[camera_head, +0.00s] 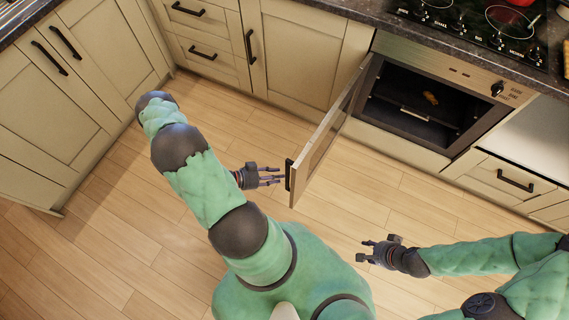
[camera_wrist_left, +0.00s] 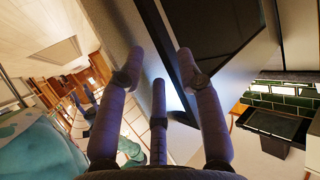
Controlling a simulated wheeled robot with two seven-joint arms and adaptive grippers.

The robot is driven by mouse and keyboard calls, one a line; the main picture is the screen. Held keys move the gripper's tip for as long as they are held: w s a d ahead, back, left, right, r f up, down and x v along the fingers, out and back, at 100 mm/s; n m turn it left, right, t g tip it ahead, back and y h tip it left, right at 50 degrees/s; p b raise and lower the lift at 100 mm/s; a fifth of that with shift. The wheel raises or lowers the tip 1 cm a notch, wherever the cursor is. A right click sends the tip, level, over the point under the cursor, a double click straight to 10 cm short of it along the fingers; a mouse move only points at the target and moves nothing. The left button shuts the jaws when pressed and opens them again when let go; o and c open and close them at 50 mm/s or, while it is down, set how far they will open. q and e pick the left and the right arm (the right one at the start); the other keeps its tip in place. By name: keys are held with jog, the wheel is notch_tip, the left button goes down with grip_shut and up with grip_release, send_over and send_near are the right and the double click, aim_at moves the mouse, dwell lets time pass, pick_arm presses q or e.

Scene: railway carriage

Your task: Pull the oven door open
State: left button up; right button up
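The oven door (camera_head: 325,140) stands swung wide open on its left side, jutting out into the room from the oven (camera_head: 415,100). Its dark handle (camera_head: 289,173) is at the door's free edge. My left gripper (camera_head: 276,176) is at the handle's left, its fingers pointing at it and very close; contact is not clear. In the left wrist view, the fingers (camera_wrist_left: 160,65) are spread apart, with the door's edge (camera_wrist_left: 172,45) just beyond them. My right gripper (camera_head: 368,251) is open and empty above the floor, right of the door and apart from it.
Cream cabinets (camera_head: 300,50) with dark handles line the back and left. The wooden floor (camera_head: 130,230) around the door is clear.

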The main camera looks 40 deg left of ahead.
pick_arm(q)
jog(key=v, duration=0.6)
jog(key=shift+s, duration=0.3)
jog(key=shift+a+r, duration=0.1)
